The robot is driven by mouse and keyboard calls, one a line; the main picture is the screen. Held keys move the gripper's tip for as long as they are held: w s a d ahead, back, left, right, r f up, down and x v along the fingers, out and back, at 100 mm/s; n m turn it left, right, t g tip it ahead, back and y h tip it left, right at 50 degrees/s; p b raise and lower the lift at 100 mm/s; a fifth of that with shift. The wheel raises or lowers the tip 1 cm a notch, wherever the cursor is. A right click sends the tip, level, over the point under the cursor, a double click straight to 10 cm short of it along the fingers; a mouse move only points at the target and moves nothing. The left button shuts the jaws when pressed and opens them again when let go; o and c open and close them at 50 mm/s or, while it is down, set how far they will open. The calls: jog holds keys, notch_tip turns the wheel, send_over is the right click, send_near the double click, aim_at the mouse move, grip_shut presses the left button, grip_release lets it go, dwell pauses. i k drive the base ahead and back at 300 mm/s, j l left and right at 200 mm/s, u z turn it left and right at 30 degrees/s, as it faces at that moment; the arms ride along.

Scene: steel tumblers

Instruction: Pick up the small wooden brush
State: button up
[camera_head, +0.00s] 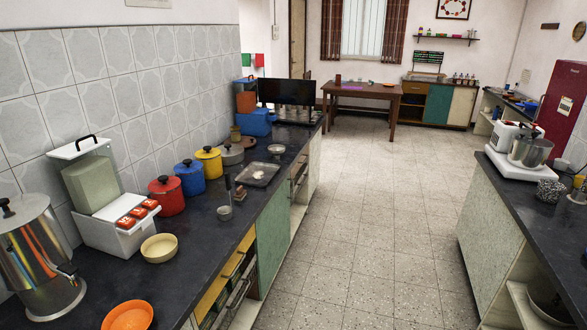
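I cannot clearly make out the small wooden brush. A small brown item (240,193) on the left counter, beside an upright dark-handled thing (228,188), could be it, but it is too small to tell. My gripper is not in view.
The long dark left counter (190,262) holds a steel urn (38,262), a white appliance (112,205), an orange bowl (128,316), a cream bowl (159,248), several coloured pots and a metal tray (258,174). Open tiled floor (365,225) runs between it and the right counter (535,222).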

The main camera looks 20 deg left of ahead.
aim_at(240, 194)
jog(key=i+u, duration=0.35)
jog(key=i+l+u, duration=0.35)
jog(key=i, duration=0.2)
jog(key=i+l+u, duration=0.25)
jog(key=i+u, duration=0.15)
jog(key=i+l+u, duration=0.1)
jog(key=i+u, duration=0.15)
jog(key=u, duration=0.2)
jog(key=i+l+u, duration=0.2)
jog(key=u, duration=0.3)
jog(key=i+l+u, duration=0.25)
jog(key=u, duration=0.2)
jog(key=i+l+u, duration=0.15)
jog(key=l+u, duration=0.3)
jog(key=i+l+u, duration=0.1)
jog(key=l+u, duration=0.2)
jog(key=u, duration=0.2)
jog(key=i+l+u, duration=0.2)
jog(key=l+u, duration=0.15)
jog(key=l, duration=0.25)
jog(key=i+l+u, duration=0.2)
jog(key=l, duration=0.15)
jog(key=k, duration=0.05)
